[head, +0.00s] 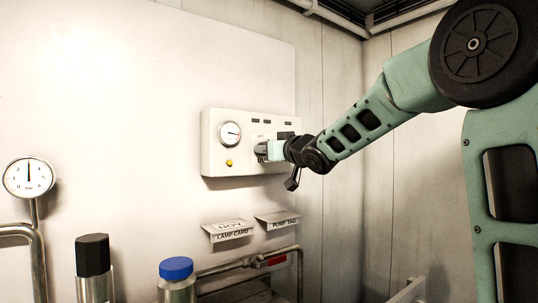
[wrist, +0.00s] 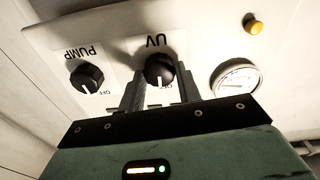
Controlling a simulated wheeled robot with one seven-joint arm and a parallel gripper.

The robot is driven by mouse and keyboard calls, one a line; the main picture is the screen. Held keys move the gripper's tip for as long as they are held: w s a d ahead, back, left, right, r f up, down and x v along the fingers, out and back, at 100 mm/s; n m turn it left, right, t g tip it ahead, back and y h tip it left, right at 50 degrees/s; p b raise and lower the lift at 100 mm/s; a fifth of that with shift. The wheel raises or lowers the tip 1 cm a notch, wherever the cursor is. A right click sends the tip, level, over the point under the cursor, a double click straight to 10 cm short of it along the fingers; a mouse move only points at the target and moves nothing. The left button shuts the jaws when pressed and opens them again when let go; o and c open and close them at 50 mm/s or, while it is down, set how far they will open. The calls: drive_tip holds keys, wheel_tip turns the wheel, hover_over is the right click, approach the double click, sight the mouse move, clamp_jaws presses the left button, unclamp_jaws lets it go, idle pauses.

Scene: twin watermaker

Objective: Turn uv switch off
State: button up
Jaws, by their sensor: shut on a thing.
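The UV switch (wrist: 160,69) is a round black knob under the upside-down label "UV" in the wrist view. My gripper (wrist: 157,80) has one finger on each side of this knob and is shut on it. The knob's white pointer line points down in that picture. Small lettering beside it is partly hidden by the fingers, so I cannot read its setting surely. In the head view my gripper (head: 262,151) reaches the white control panel (head: 214,155) on the wall and hides the UV knob.
The black PUMP knob (wrist: 87,76) sits close beside my fingers. A round gauge (wrist: 235,78) and a yellow button (wrist: 254,23) are on the panel's other side.

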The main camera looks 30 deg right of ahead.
drive_tip(key=shift+f+n, duration=0.1)
drive_tip(key=shift+n, duration=0.5)
drive_tip(key=o, duration=1)
drive_tip(key=shift+s, duration=0.1)
drive_tip(key=s+p, duration=1)
drive_tip(key=s, duration=0.7)
drive_tip(key=shift+f, duration=0.3)
drive_tip(key=shift+d, duration=0.1)
